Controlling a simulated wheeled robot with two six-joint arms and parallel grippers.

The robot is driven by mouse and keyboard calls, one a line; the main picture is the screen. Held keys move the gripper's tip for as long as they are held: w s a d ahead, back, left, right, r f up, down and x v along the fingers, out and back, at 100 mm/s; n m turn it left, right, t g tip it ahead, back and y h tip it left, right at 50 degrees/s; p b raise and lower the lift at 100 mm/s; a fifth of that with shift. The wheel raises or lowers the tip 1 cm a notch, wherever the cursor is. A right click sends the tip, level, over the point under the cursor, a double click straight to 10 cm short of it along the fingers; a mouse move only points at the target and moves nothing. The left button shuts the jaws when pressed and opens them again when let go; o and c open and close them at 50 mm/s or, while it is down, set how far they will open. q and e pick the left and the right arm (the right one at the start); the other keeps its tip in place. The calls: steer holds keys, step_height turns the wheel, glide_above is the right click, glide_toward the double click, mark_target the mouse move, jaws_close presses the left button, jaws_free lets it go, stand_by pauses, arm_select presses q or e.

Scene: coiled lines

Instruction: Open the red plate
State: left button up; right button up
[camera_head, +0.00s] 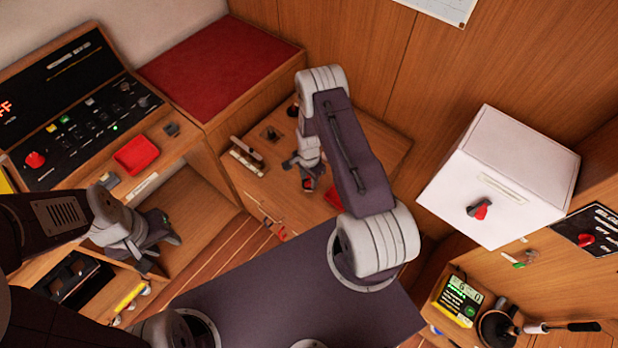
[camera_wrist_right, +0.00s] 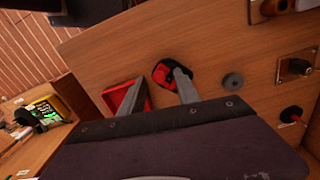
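A flat red piece (camera_wrist_right: 118,96) lies on the wooden cabinet top in the right wrist view, partly hidden by a finger. It also shows in the head view (camera_head: 333,197), partly covered by my right arm. A black and red round fitting (camera_wrist_right: 160,74) is beside it. My right gripper (camera_wrist_right: 158,88) points down at the cabinet top with its fingers apart. The fitting's red part shows between the fingers; I cannot tell whether they touch it. In the head view my right gripper (camera_head: 303,178) is above this cabinet. My left gripper (camera_head: 160,254) is open and empty at the left.
A control console (camera_head: 85,125) with a red tray (camera_head: 137,155) stands at the left, beside a red cushioned bench (camera_head: 215,70). A white box (camera_head: 510,165) with a red and grey handle is at the right. A green-lit meter (camera_head: 458,300) sits lower right.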

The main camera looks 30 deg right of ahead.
steer(key=shift+f, duration=0.35)
jaws_close()
steer(key=shift+s+d+n+b, duration=0.2)
steer(key=shift+d+n+b, duration=0.2)
steer(key=shift+n, duration=0.5)
stand_by(1.1)
jaws_free()
step_height(320, 180, up, 9)
steer(key=b, duration=0.1)
stand_by(0.3)
steer(key=shift+r, duration=0.1)
